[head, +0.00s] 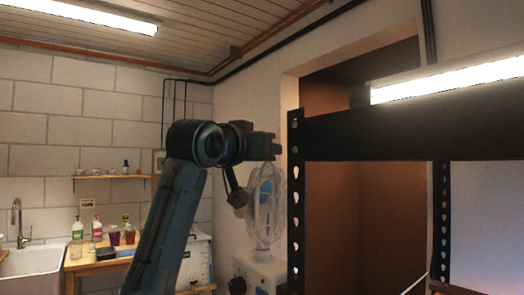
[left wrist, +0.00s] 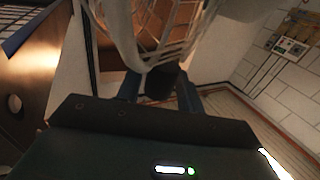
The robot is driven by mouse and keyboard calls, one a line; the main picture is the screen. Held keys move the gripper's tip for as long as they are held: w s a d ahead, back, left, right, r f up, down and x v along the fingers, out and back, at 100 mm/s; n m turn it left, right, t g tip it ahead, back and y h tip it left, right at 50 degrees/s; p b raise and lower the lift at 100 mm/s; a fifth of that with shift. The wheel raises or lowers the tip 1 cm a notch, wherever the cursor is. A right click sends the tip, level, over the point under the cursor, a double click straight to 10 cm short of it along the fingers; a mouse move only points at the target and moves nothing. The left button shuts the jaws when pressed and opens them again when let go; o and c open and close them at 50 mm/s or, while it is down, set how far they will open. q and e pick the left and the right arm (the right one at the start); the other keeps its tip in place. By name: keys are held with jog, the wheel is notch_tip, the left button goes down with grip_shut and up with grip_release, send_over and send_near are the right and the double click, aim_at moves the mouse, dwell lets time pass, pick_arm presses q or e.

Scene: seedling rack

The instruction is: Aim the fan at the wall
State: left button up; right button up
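The fan (head: 265,200) has a pale wire cage and a blue hub. It stands on a white base by the wall (head: 235,130), left of the black rack post, and its cage looks turned to the right side of the picture. My left gripper (head: 265,147) is just above the top of the cage. In the left wrist view the cage (left wrist: 150,30) fills the top middle. A dark block (left wrist: 162,82) at the cage's edge lies between the fingers of my left gripper (left wrist: 160,92). The fingers are apart; whether they press on the block is unclear. My right gripper is out of view.
A black rack post (head: 296,200) and beam (head: 410,135) stand close to the right of the fan. A lit lamp (head: 450,78) is above the beam. A sink (head: 35,272) and a wooden counter (head: 95,263) with bottles are at the left.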

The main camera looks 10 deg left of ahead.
pick_arm(q)
jog(key=shift+o, duration=1.1)
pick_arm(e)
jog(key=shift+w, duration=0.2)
pick_arm(q)
jog(key=b+v, duration=0.4)
jog(key=v, duration=0.9)
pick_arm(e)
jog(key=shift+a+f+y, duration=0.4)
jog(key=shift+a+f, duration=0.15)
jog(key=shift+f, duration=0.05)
pick_arm(q)
jog(key=shift+s, duration=0.1)
jog(key=shift+f, duration=0.1)
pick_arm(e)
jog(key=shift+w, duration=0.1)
